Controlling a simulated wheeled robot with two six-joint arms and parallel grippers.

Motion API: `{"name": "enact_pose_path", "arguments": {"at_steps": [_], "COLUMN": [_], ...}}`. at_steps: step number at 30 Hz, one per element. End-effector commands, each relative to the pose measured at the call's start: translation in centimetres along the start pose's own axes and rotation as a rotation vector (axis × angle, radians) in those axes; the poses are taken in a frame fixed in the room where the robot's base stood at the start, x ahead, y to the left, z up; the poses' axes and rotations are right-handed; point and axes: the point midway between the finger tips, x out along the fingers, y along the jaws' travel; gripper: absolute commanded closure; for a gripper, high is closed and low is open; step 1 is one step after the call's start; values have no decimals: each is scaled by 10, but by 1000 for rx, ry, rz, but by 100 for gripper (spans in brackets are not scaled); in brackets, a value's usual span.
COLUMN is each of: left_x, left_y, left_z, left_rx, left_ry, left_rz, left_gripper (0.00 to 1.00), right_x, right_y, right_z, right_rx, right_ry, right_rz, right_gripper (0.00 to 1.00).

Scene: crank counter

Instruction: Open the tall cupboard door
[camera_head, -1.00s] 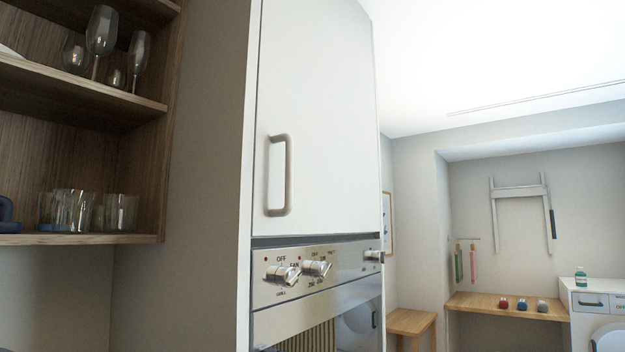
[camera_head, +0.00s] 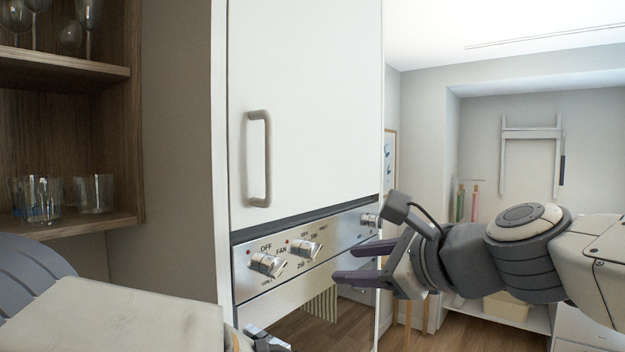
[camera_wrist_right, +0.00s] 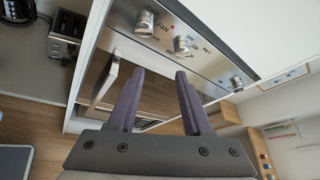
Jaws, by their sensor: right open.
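The tall cupboard door (camera_head: 310,90) is a white panel above the oven, and it looks shut. Its grey bar handle (camera_head: 267,158) stands upright near the door's left edge. My right gripper (camera_head: 352,265) is open and empty, in front of the oven's right part, below and to the right of the handle and apart from it. In the right wrist view its two dark fingers (camera_wrist_right: 155,88) point at the oven front, and a white part of the door (camera_wrist_right: 255,30) shows above the knobs. My left arm (camera_head: 110,320) enters at the lower left; its fingertips are not clearly visible.
The oven panel (camera_head: 345,228) has protruding knobs just under the door. Open wooden shelves (camera_head: 75,68) with glasses stand at the left. A toaster (camera_wrist_right: 68,35) shows in the right wrist view. Open room lies to the right, with a drying rack (camera_head: 531,130) on the far wall.

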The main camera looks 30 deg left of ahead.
Motion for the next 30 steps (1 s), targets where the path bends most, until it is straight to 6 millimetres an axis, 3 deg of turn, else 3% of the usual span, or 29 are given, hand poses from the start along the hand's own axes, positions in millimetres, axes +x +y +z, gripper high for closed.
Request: {"name": "enact_pose_path", "arguments": {"at_steps": [1,3,7,12,24,30], "left_x": [-9,-12,-16,-21,-48,-55], "left_y": [1,1,1,2,4,4], "left_z": [0,-1,-1,-1,-3,-3], "left_rx": [0,0,0,0,5,6], "left_ry": [0,0,0,0,0,0], "left_rz": [0,0,0,0,0,0], "left_gripper": [50,50,50,50,50,50], "right_x": [-4,-10,-22,-17,49,68], "right_y": [-14,-26,-37,-42,-48,-50], "right_z": [48,94,145,166,189,195], "right_rx": [129,299,500,573,570,568], "right_ry": [-95,-203,-328,-370,-366,-367], "right_rz": [-18,-23,-3,12,12,9], "right_gripper": [50,50,50,50,50,50]}}
